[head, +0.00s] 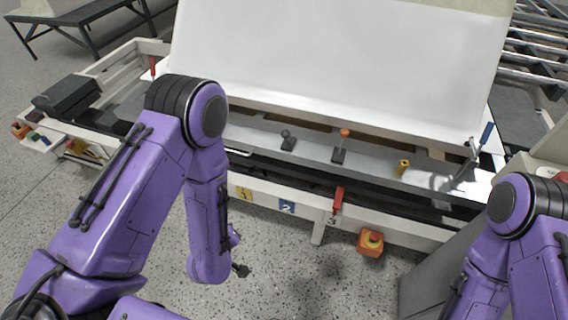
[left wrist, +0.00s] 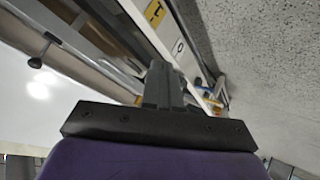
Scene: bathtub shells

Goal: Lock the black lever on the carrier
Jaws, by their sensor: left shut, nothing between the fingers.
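The carrier (head: 300,190) is a long pale frame with a grey top ledge, holding a large white shell. A black lever (head: 287,138) with a round knob stands on the ledge left of the middle. A dark round-knobbed lever (left wrist: 36,62) also shows at the upper left of the left wrist view. My left gripper (head: 241,270) hangs in front of and below the carrier, apart from the lever, mostly hidden by my arm. In the left wrist view its fingers (left wrist: 163,82) are shut and empty. My right arm enters at lower right; its gripper is out of view.
Beside the black lever stand an orange-knobbed lever (head: 343,138) and a yellow cylinder (head: 402,167). A red handle (head: 338,200) and a red-and-yellow button box (head: 371,242) are on the front. Floor in front is clear.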

